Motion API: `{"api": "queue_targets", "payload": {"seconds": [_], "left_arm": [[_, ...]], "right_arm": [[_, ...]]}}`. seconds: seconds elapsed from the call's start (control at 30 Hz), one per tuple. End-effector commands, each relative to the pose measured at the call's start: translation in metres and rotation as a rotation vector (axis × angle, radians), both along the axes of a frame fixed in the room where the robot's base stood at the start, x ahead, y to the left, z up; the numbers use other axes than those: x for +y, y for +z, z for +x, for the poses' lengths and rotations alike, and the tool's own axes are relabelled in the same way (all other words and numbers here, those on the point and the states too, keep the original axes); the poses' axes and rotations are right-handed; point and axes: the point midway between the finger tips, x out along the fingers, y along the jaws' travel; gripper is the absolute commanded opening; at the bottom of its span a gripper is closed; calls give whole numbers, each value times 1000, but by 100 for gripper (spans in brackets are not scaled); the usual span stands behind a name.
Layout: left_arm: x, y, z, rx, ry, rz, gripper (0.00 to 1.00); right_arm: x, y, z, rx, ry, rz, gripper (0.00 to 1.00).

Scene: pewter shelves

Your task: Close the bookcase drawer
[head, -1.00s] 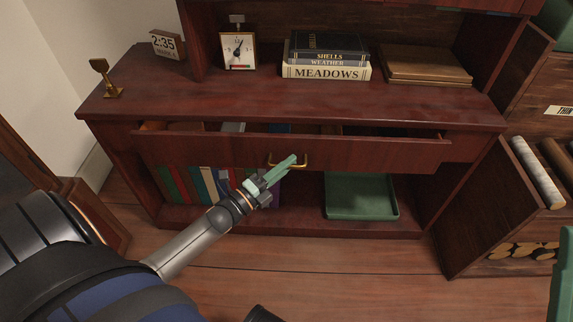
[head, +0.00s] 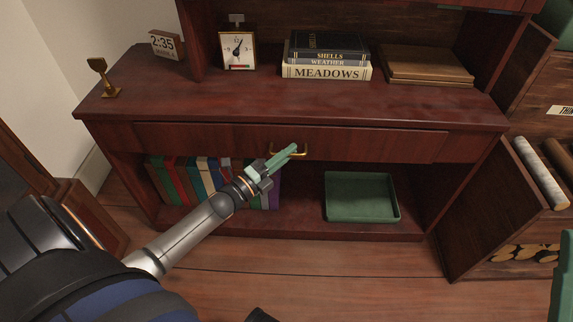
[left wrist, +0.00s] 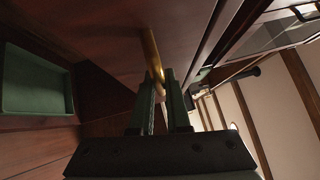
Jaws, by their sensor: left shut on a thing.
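The bookcase drawer (head: 370,143) is a wide dark red-brown front below the bookcase top (head: 200,102). It looks flush with the frame, and no opening shows above it. Its brass handle (head: 304,154) is at the middle of the front; it also shows in the left wrist view (left wrist: 151,52). My left gripper (head: 290,151), with green fingers, is shut on the handle. In the left wrist view the handle's end runs down between the fingertips (left wrist: 160,80). The fingers hide part of the handle in the head view.
Below the drawer stand several books (head: 205,175) and a green tray (head: 362,215). Another shelf unit (head: 480,215) stands at right. The floor (head: 330,275) in front is bare.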

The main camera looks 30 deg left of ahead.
Motion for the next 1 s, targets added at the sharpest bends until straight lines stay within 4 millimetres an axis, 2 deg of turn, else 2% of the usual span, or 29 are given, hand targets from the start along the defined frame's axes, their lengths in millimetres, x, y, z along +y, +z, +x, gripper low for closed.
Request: {"api": "queue_targets", "payload": {"seconds": [0.27, 0.3, 0.57, 1.0], "left_arm": [[4, 1, 4, 4, 9, -2, 0], [4, 1, 5, 4, 10, -2, 16], [3, 0, 4, 5, 7, -2, 44], [3, -1, -1, 6, 5, -2, 44]], "right_arm": [[2, -2, -1, 0, 12, -13, 0], [2, -2, -1, 0, 12, -13, 0], [2, -1, -2, -4, 12, -13, 0], [2, 2, -1, -6, 10, -9, 0]]}}
